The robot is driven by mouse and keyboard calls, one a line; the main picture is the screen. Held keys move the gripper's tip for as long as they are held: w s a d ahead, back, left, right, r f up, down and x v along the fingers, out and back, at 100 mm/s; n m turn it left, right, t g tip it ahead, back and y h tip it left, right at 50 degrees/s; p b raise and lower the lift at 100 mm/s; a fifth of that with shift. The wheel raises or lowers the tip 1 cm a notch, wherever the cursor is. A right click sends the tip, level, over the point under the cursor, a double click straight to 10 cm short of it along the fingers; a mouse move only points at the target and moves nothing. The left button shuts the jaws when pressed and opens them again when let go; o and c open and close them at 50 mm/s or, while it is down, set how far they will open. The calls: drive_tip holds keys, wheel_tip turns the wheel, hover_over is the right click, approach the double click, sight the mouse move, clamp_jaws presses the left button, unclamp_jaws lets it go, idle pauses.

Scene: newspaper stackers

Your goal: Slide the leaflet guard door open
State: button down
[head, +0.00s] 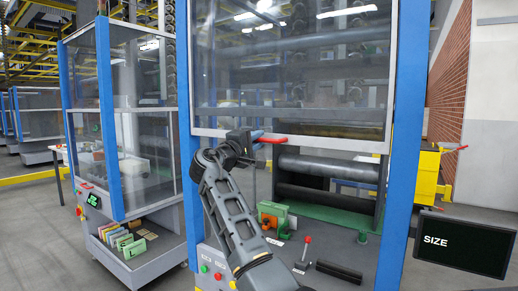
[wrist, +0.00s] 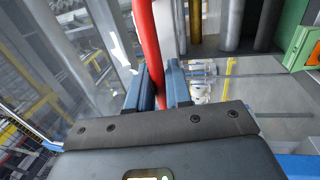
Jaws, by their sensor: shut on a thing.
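The leaflet guard door (head: 290,75) is a clear panel between blue posts, with its lower edge partway up the opening. A red handle (head: 272,138) sits along that lower edge. My gripper (head: 254,136) is at the left part of the handle. In the wrist view my gripper (wrist: 163,88) has its blue fingers on either side of the red handle (wrist: 147,45), shut on it. The clear panel (wrist: 75,40) also shows at the left of the wrist view. My gripper and arm hide the left end of the handle.
Below the door are dark rollers (head: 325,167), a red-knobbed lever (head: 307,240) and green blocks (head: 272,212) on a grey deck. Another guarded machine (head: 140,140) stands left. A yellow cabinet (head: 428,175) and a SIZE screen (head: 462,241) stand right.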

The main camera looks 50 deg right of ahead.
drive_tip(key=shift+r, duration=0.15)
drive_tip(key=c, duration=1.2)
unclamp_jaws()
drive_tip(key=shift+b+v, duration=1)
drive_tip(key=shift+v, duration=2.9)
